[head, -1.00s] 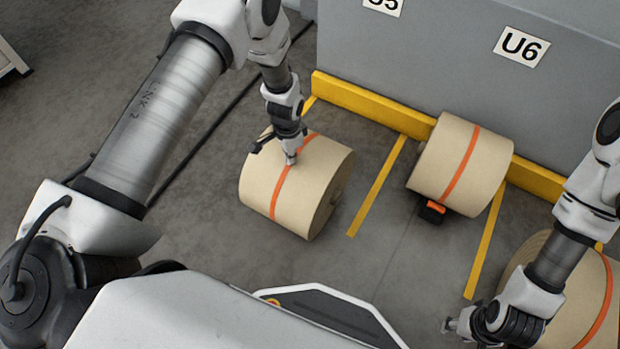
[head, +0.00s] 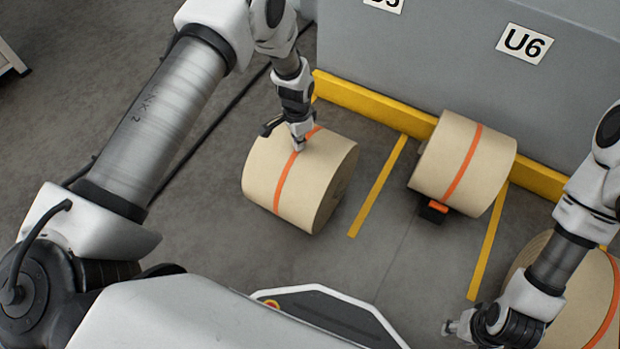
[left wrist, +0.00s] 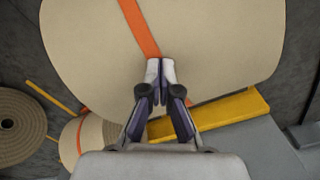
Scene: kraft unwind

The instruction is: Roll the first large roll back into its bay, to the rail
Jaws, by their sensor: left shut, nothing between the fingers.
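A large tan roll with an orange band (head: 312,189) lies on its side on the floor, left of a yellow floor line. Its front edge is apart from the yellow rail (head: 370,104). My left gripper (head: 298,147) is shut and empty, its fingertips at the top of this roll by the band. In the left wrist view the gripper (left wrist: 160,70) is shut against the face of the roll (left wrist: 210,50), beside the orange band. My right gripper (head: 452,327) is low at the right, beside another roll; its fingers are too small to judge.
A third roll (head: 590,295) is at the lower right. Yellow lines (head: 378,187) divide the floor. Floor between the first two rolls is clear.

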